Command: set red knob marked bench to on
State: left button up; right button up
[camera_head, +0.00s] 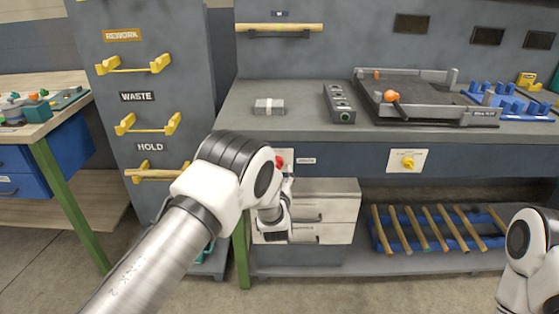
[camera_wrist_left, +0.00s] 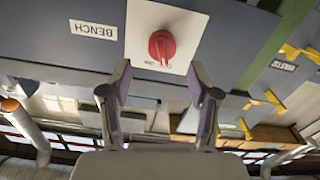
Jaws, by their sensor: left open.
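The red knob (camera_wrist_left: 162,46) sits on a white plate (camera_wrist_left: 190,24) in the left wrist view, which looks upside down. A label reading BENCH (camera_wrist_left: 94,30) is beside the plate. In the head view the red knob (camera_head: 279,160) shows partly on the dark bench front, with my left arm covering much of its plate. My left gripper (camera_wrist_left: 159,68) is open and empty, its two fingertips either side of the knob's line. Contact with the knob cannot be told. The knob's small plate markings are too small to read. My right gripper is out of view.
A yellow knob (camera_head: 408,161) is on another plate farther right. A drawer unit (camera_head: 335,208) stands below the bench front.

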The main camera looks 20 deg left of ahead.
pick_arm(q)
jog(key=x, duration=0.5)
jog(key=shift+s+a+f, duration=0.1)
jog(key=shift+f, duration=0.05)
jog(key=c, duration=1.1)
jog(key=shift+c, duration=0.2)
jog(key=shift+m+b, duration=0.3)
jog(key=shift+m, duration=0.1)
jog(key=m+b, duration=0.1)
jog(key=m, duration=0.7)
jog(key=shift+b, duration=0.3)
